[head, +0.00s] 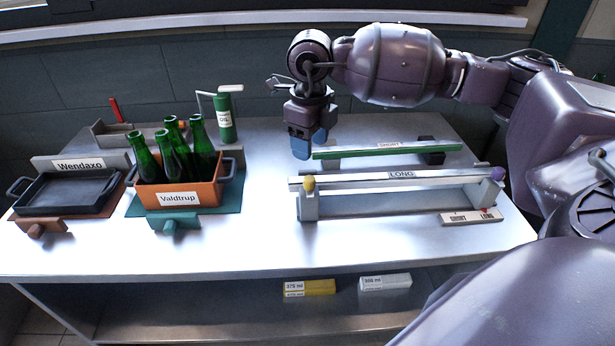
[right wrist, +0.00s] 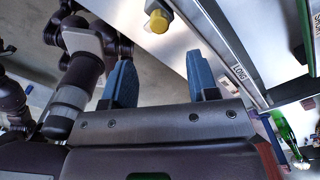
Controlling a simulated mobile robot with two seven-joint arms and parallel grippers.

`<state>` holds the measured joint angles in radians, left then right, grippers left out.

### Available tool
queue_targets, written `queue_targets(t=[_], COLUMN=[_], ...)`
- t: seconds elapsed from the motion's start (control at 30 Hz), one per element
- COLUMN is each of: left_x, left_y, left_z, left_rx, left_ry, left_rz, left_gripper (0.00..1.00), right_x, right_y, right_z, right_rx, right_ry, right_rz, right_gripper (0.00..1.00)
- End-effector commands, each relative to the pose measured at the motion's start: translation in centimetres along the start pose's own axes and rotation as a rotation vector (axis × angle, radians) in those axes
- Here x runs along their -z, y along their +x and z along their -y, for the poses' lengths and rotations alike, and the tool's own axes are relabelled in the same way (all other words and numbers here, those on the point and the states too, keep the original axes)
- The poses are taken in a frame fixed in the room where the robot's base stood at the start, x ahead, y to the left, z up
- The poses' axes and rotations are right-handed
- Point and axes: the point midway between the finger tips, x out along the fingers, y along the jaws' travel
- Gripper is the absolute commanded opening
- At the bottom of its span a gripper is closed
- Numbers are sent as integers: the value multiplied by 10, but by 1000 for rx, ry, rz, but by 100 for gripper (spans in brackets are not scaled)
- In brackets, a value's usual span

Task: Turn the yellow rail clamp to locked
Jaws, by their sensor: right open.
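The yellow rail clamp (head: 309,183) is a small knob at the left end of the rail labelled LONG (head: 345,181), on a grey end block. It also shows in the right wrist view (right wrist: 158,21), just beyond the fingers. My right gripper (head: 310,143), with blue fingers pointing down, hangs above and behind the clamp, apart from it. In the right wrist view its two fingers (right wrist: 160,72) stand apart with nothing between them. I cannot read the clamp's lock state. My left gripper is not in view.
A purple knob (head: 498,174) sits at the rail's right end, above a SHORT/LONG plate (head: 470,217). A green SHORT rail (head: 390,152) lies behind. An orange Valdtrup crate (head: 213,191) with green bottles and a dark Wendaxo tray (head: 65,191) stand left. The table front is clear.

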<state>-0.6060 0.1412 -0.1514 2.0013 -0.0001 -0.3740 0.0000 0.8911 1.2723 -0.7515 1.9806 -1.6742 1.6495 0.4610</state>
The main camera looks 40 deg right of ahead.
Motion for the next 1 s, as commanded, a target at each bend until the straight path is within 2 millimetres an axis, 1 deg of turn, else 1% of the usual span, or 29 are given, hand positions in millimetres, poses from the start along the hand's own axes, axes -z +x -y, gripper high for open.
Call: queue_targets(t=[0.03, 0.3, 0.5, 0.7, 0.97, 1.0], left_x=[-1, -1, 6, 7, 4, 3], left_y=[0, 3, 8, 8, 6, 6], left_z=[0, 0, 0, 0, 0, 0], left_rx=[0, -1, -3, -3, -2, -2], left_ry=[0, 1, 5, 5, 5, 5], left_rz=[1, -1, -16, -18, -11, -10], left_gripper=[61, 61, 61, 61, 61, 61], right_x=[1, 0, 0, 0, 0, 0], right_y=[9, 56, 81, 92, 93, 93], right_z=[0, -1, 0, -1, -1, -1], right_rx=[-2, -4, -3, -3, -2, -2], right_ry=[0, 0, 0, -1, -1, -1], right_rz=[-4, -3, -1, 0, 1, 1], right_gripper=[54, 54, 54, 54, 54, 52])
